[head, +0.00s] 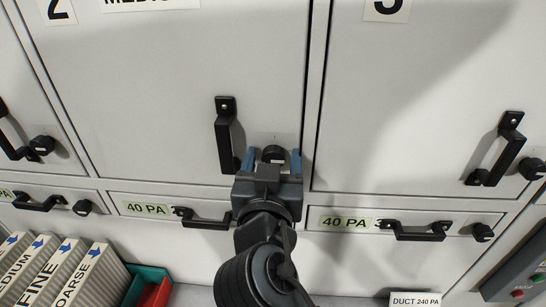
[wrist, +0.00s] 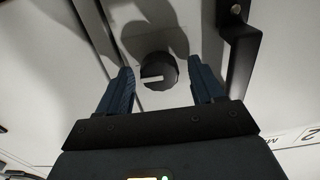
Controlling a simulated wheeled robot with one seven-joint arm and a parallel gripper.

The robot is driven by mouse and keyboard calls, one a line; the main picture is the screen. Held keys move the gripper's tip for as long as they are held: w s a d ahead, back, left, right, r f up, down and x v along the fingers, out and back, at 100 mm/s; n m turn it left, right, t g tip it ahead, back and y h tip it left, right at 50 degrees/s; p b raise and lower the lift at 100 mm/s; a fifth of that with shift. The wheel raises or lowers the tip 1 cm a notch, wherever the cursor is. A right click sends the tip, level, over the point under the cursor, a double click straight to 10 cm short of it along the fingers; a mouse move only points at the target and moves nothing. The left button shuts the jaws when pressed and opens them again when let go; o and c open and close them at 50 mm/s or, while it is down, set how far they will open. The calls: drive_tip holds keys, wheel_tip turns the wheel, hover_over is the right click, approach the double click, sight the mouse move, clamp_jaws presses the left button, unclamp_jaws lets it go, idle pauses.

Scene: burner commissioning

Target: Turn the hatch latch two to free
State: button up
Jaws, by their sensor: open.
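Hatch two is the large grey door (head: 160,100) with a "2" label (head: 57,10) at its upper left. Its latch is a round black knob (head: 273,154) near the door's lower right corner. The knob (wrist: 158,70) also shows in the wrist view, with a white mark on its face lying nearly horizontal there. My gripper (head: 272,161) is open, with one blue finger on each side of the knob. In the wrist view the fingers (wrist: 161,72) show gaps to the knob, and nothing is held.
A black bar handle (head: 226,140) stands close left of the knob; it shows right of the fingers in the wrist view (wrist: 238,50). Below are drawers marked "40 PA" (head: 147,209) with handles and small knobs. Labelled filters (head: 50,270) and a green bin (head: 148,284) stand lower left.

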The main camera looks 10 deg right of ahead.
drive_tip(key=c, duration=1.1)
drive_tip(key=shift+o, duration=0.2)
drive_tip(key=shift+n, duration=0.3)
drive_tip(key=n+p, duration=0.1)
drive_tip(key=n, duration=0.2)
drive_tip(key=shift+n, duration=0.3)
drive_tip(key=n+p, duration=0.1)
drive_tip(key=n, duration=0.3)
drive_tip(key=shift+a+n+p, duration=0.1)
drive_tip(key=shift+n+p, duration=0.2)
drive_tip(key=shift+p, duration=0.05)
drive_tip(key=n+p, duration=0.2)
drive_tip(key=n, duration=0.2)
drive_tip(key=n+p, duration=0.3)
drive_tip(key=n, duration=0.2)
drive_tip(key=shift+a+f, duration=0.1)
drive_tip(key=shift+f, duration=0.05)
